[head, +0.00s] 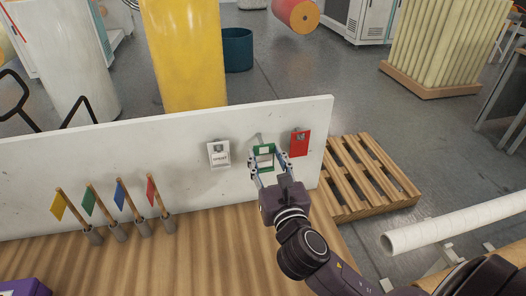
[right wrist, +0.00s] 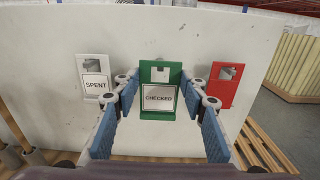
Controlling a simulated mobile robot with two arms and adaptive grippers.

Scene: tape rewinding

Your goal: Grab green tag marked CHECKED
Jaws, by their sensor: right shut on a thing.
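The green tag, with a white label reading CHECKED, shows in the head view (head: 264,147) and in the middle of the right wrist view (right wrist: 160,73). It is upright in front of the white board (head: 310,112). My right gripper (head: 266,161) has its blue-padded fingers on the tag's left and right sides and is shut on it. A hook shows just above the tag in the head view; I cannot tell whether the tag still hangs on it. My left gripper is not in view.
A white tag reading SPENT (right wrist: 95,84) hangs left of the green one, and a red tag (right wrist: 224,86) hangs close on its right. Several small coloured flags (head: 88,203) stand in holders at left on the wooden tabletop (head: 215,255). A pallet (head: 365,180) lies beyond the board.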

